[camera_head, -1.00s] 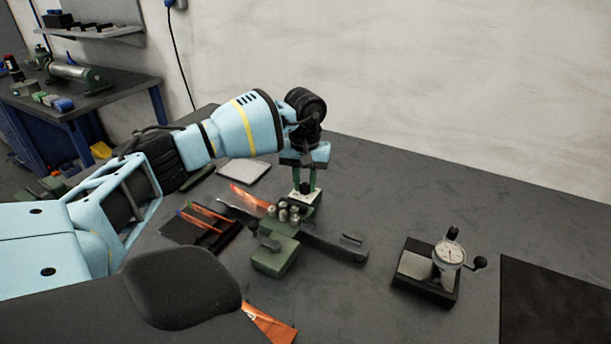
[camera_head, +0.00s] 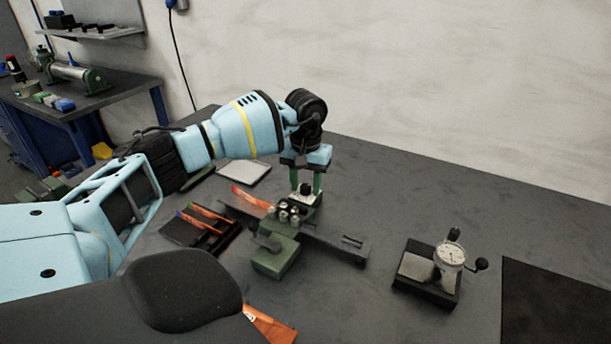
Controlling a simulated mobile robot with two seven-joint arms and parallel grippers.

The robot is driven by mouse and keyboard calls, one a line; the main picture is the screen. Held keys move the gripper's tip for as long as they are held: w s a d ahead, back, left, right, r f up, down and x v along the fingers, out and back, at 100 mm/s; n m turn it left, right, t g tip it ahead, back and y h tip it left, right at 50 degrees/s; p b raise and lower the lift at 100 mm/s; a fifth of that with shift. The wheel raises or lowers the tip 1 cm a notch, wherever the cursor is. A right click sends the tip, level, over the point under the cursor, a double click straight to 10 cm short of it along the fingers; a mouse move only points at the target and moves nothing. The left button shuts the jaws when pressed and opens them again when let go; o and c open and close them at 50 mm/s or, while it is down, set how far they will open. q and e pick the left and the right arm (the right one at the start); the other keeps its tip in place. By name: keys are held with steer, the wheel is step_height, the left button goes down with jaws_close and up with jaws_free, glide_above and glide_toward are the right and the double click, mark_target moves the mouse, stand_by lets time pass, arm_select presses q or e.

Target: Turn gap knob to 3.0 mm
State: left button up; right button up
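A small green machine (camera_head: 276,254) with several silver rollers or posts stands on the grey table. The gap knob appears to be the small dark knob (camera_head: 306,189) on a pale plate at the machine's far end, but its marks are too small to read. My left gripper (camera_head: 307,187) points down over that plate, with its two green fingers apart, one on each side of the knob. I cannot tell whether the fingers touch it. My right gripper is not in view.
A dial gauge (camera_head: 450,256) on a black base stands to the right. A dark tray (camera_head: 185,232) with copper strips lies left of the machine, and an orange foil piece (camera_head: 268,326) lies in front. A pale pad (camera_head: 243,172) lies behind.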

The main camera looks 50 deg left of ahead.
mark_target(306, 186)
arm_select(q)
steer(key=shift+o, duration=0.3)
steer(key=shift+r, duration=0.15)
steer(key=shift+r, duration=3.8)
